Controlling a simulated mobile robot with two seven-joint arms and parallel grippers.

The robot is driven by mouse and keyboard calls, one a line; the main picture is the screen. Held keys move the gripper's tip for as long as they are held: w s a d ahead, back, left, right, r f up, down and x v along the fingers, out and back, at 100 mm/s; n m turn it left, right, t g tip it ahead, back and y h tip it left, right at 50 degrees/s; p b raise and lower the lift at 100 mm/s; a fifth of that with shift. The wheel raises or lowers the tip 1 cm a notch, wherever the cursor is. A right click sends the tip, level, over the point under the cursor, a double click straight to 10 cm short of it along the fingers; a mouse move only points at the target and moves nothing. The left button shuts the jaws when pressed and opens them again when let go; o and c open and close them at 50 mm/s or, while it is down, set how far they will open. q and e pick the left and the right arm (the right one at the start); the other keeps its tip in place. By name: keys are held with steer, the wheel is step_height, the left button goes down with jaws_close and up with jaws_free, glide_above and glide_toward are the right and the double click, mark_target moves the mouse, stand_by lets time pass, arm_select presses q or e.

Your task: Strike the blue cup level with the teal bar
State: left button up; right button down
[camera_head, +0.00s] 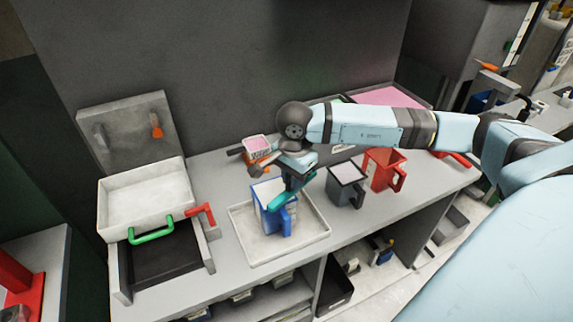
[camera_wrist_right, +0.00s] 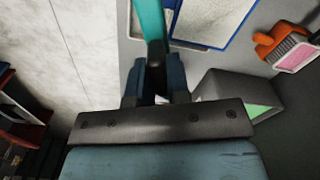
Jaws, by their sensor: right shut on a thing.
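The blue cup (camera_head: 266,190) stands in a shallow white tray (camera_head: 243,240), with its handle toward the front. Its blue rim and pale speckled fill show in the wrist view (camera_wrist_right: 205,22). My right gripper (camera_head: 300,172) is above the cup's right side, shut on the teal bar (camera_head: 279,202). The bar slants down to the left across the front right of the cup. In the wrist view the bar (camera_wrist_right: 151,22) extends from between the fingers (camera_wrist_right: 155,68), beside the cup's rim. I cannot tell whether the bar touches the rim. My left gripper is not in view.
A grey cup (camera_head: 344,192) and a red cup (camera_head: 381,172) stand to the right. A small orange container with pink contents (camera_head: 256,146) is behind. The counter's front edge is close to the tray.

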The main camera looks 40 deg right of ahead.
steer(key=shift+w+d+f+b, duration=0.15)
steer(key=shift+f+b, duration=0.15)
steer(key=shift+f, duration=0.55)
steer(key=shift+f+b, duration=0.75)
steer(key=shift+f, duration=1)
steer(key=w+a+r+p, duration=0.1)
steer(key=w+r, duration=0.3)
steer(key=w, duration=1)
steer(key=shift+a+r, duration=0.2)
steer(key=shift+a, duration=0.5)
steer(key=s+a+r+n+p, duration=0.2)
steer(key=s+a+n, duration=0.7)
steer(key=s+n, duration=0.5)
steer(key=shift+a+n+p, duration=0.2)
steer(key=shift+n+p, duration=0.1)
steer(key=shift+n, duration=0.8)
